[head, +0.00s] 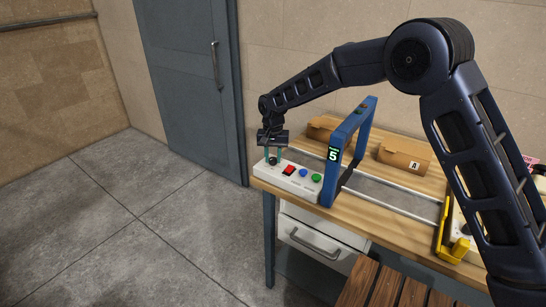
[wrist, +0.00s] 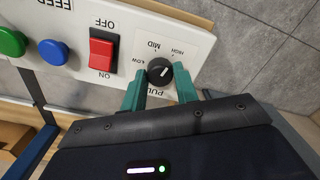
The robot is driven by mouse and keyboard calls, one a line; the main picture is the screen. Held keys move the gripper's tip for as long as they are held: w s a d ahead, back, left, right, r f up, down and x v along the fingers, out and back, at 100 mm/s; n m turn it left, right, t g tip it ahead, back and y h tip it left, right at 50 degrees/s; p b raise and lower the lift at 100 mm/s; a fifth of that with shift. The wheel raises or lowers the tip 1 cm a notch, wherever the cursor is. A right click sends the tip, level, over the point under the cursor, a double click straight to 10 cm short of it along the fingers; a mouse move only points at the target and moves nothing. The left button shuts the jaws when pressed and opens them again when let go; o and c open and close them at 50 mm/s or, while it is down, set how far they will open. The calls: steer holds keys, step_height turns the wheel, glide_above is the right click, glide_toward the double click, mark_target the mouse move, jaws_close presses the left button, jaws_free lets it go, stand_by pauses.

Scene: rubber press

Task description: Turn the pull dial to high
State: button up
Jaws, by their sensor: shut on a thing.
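The pull dial (wrist: 160,71) is a round black knob on the white control box (head: 291,181). LOW, MID and HIGH are printed around it, with PULL partly hidden by my gripper. A white mark on the knob slants toward the HIGH side; I cannot tell its exact setting. My gripper (wrist: 160,84) has teal fingers, one on each side of the dial, and is shut on it. In the head view, my gripper (head: 273,156) points down at the left end of the box, where the dial (head: 273,161) is small.
Beside the dial are a red ON/OFF switch (wrist: 102,50), a blue button (wrist: 52,52) and a green button (wrist: 11,43). A blue frame (head: 347,150) marked 5 stands right of the box. Cardboard boxes (head: 404,157) lie behind on the wooden table (head: 385,212). The floor at left is clear.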

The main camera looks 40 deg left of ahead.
mark_target(273, 159)
steer(key=shift+m, duration=1)
steer(key=o, duration=1)
step_height(273, 159, up, 11)
steer(key=shift+f, duration=0.1)
